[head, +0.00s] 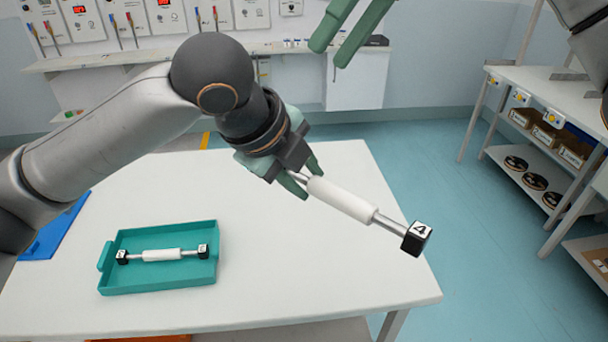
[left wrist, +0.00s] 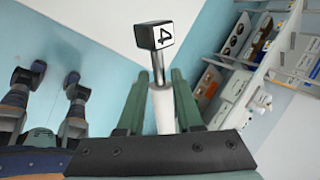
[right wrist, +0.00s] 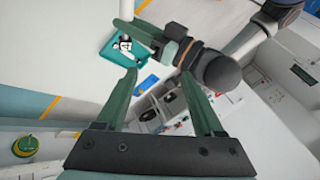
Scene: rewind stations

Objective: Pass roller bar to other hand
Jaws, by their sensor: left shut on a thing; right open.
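The held roller bar (head: 343,199) has a white sleeve, a metal rod and a black-and-white end cube (head: 416,238) marked 4. My left gripper (head: 304,180) is shut on it near the end opposite this cube, above the table. That other end is hidden by the gripper. In the left wrist view the bar (left wrist: 164,108) points away between the fingers (left wrist: 160,90). My right gripper (head: 334,45) is open and empty, higher up and apart from the bar. In the right wrist view its fingers (right wrist: 159,74) are spread; part of the white sleeve (right wrist: 126,10) shows beyond them.
A teal tray (head: 160,286) on the white table (head: 280,290) holds another roller bar (head: 161,255). A blue mat (head: 55,232) lies at the table's left edge. A shelf unit (head: 555,95) with boxes stands at right. The table's front right is clear.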

